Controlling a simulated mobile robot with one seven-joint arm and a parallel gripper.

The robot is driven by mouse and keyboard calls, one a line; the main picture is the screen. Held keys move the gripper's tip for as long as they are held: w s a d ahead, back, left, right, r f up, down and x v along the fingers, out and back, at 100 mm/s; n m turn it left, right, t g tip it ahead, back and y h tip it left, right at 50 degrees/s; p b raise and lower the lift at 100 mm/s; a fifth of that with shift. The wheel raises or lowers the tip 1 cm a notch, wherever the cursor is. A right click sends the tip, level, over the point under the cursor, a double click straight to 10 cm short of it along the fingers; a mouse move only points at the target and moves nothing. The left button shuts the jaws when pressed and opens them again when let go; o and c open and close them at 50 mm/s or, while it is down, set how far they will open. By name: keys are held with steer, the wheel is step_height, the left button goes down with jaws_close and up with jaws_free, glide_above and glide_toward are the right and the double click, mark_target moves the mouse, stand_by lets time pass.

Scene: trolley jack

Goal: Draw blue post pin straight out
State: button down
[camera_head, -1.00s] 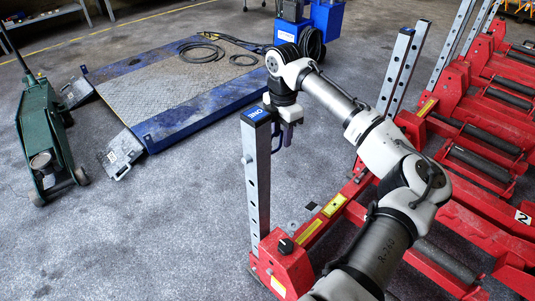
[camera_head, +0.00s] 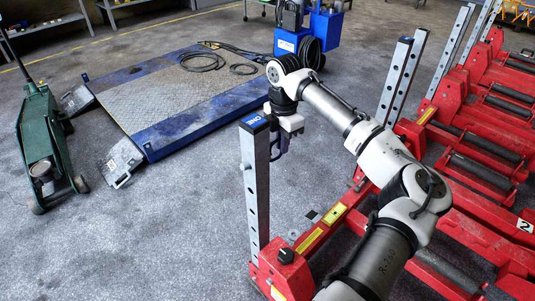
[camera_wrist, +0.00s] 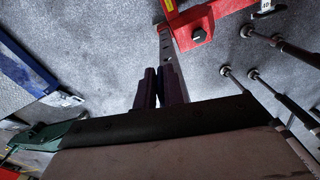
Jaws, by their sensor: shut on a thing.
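The grey steel post with a blue cap (camera_head: 254,178) stands upright on a red base at the centre. It has a column of holes, and a small knob (camera_head: 243,166) shows on its left side. My gripper (camera_head: 280,148) is beside the upper right side of the post, a little below the cap. Its dark purple fingers also show in the wrist view (camera_wrist: 159,88), with the post (camera_wrist: 166,45) running away beyond them. The gripper is shut on the blue post pin, which is mostly hidden by the fingers, so I cannot tell how far it sits in the post.
Red lifting frames (camera_head: 460,150) with other upright posts (camera_head: 400,75) fill the right side. A blue-edged platform (camera_head: 180,95) lies behind, and a green trolley jack (camera_head: 42,145) stands at left. The grey floor between the post and the platform is clear.

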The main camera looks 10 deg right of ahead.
steer(key=w+d+p, duration=0.4)
steer(key=w+d, duration=0.1)
steer(key=d, duration=0.2)
steer(key=shift+d, duration=0.25)
stand_by(1.0)
steer(key=shift+p, duration=0.3)
steer(key=shift+w+d+r+p, duration=0.4)
steer(key=shift+d+r+p, duration=0.1)
steer(key=shift+d+p, duration=0.25)
steer(key=shift+w+d+r+p, duration=0.4)
steer(key=shift+d+r+p, duration=0.1)
steer(key=shift+p, duration=0.3)
steer(key=shift+s, duration=0.1)
